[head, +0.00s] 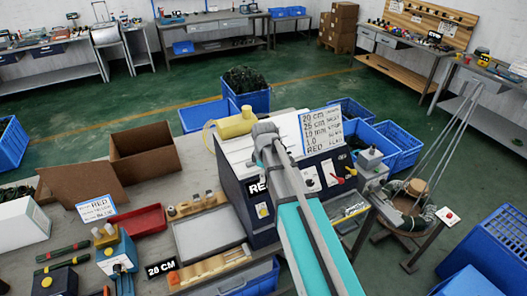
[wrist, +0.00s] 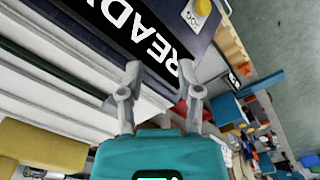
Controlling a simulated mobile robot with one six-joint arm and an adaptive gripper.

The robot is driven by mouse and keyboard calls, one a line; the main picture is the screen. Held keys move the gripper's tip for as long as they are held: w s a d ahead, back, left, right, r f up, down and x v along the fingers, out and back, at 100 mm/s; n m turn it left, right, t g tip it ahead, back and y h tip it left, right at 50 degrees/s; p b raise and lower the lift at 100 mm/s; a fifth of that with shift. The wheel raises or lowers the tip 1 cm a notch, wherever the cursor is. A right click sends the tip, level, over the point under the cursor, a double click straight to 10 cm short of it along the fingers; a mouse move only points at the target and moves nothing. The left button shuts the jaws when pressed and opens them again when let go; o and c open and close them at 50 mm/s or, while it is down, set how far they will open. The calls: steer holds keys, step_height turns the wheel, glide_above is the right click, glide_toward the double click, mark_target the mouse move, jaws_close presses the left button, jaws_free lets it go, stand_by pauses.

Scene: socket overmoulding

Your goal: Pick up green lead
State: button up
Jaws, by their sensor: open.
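My gripper (wrist: 163,82) is open in the wrist view, with its two grey fingers apart and nothing visible between them. In the head view my gripper (head: 264,134) is at the top of the white-topped machine (head: 232,150), partly blocking it. A dark green strip (wrist: 45,68) runs along the white machine top in the wrist view, left of the fingers; I cannot tell if it is a lead. Two dark green and red rod-like pieces (head: 62,251) lie on the bench at the left, away from my gripper. No green lead can be identified for certain.
A yellow cylinder (head: 236,123) sits on the machine near my gripper. A white text board (head: 321,133) stands just right of it. A red tray (head: 137,221) and wooden holders (head: 196,204) occupy the bench. Blue crates (head: 397,145) stand behind.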

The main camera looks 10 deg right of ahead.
steer(key=w+a+r+n+p, duration=0.3)
steer(key=w+r+n+p, duration=0.5)
steer(key=r+p, duration=0.3)
steer(key=shift+w+r, duration=0.75)
steer(key=shift+f, duration=0.15)
step_height(320, 180, down, 8)
steer(key=b, duration=0.8)
steer(key=shift+f+b, duration=0.2)
steer(key=shift+b, duration=0.1)
steer(key=shift+f, duration=0.15)
step_height(320, 180, down, 5)
steer(key=b, duration=0.5)
steer(key=shift+s, duration=0.1)
